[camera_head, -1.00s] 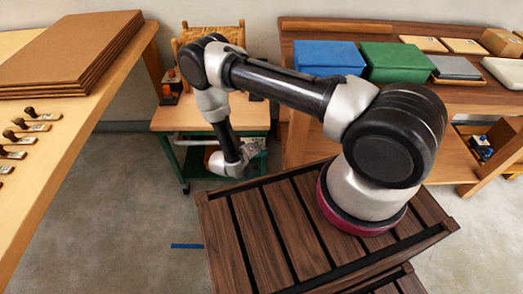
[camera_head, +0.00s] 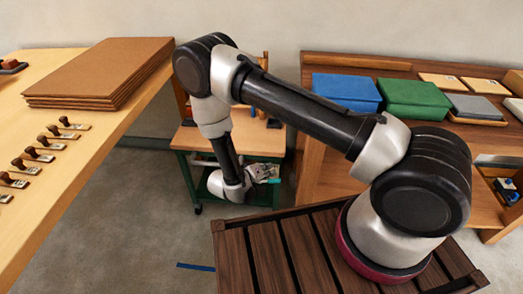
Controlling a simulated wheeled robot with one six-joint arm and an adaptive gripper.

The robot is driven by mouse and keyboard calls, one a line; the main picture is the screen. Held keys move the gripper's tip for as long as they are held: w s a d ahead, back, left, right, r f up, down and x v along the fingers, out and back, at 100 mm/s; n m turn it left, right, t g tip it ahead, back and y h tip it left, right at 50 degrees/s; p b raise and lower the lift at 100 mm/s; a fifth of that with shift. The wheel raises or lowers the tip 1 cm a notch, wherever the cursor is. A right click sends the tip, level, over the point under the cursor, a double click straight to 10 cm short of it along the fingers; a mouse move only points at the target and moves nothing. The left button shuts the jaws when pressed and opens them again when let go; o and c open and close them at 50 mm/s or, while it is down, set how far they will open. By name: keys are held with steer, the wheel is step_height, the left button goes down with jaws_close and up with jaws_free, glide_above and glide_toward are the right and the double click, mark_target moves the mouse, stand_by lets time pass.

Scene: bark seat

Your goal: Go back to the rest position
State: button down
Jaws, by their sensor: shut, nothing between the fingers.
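My gripper (camera_head: 268,172) is at the end of my bent arm, in the middle of the head view. It is small in the picture and looks shut and empty. It hangs low in front of the small wooden-topped table with a green frame (camera_head: 187,137). My upper arm and elbow reach out leftward from the shoulder at the right and then bend down to the wrist.
A wooden bench (camera_head: 70,165) at left holds stacked brown boards (camera_head: 95,75) and several stamp-like tools (camera_head: 38,155). At right, a wooden shelf unit (camera_head: 310,155) holds a blue box (camera_head: 345,92), a green box (camera_head: 415,99) and pads. Floor (camera_head: 140,230) is clear at left, with blue tape (camera_head: 196,267).

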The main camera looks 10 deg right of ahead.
steer(key=s+d+r+n+g+h, duration=0.2)
steer(key=s+d+n+g, duration=0.1)
steer(key=s+d+n, duration=0.25)
steer(key=s+d+r+m+y, duration=0.2)
steer(key=s+d+r+y, duration=0.2)
steer(key=r, duration=1.2)
steer(key=s+d+r+m+y, duration=0.2)
steer(key=s+r, duration=0.6)
steer(key=r, duration=0.8)
steer(key=s+d+r+m+y, duration=0.2)
steer(key=s+d+r+y, duration=0.4)
steer(key=r, duration=1)
steer(key=shift+s+d+r, duration=0.2)
steer(key=shift+d, duration=0.6)
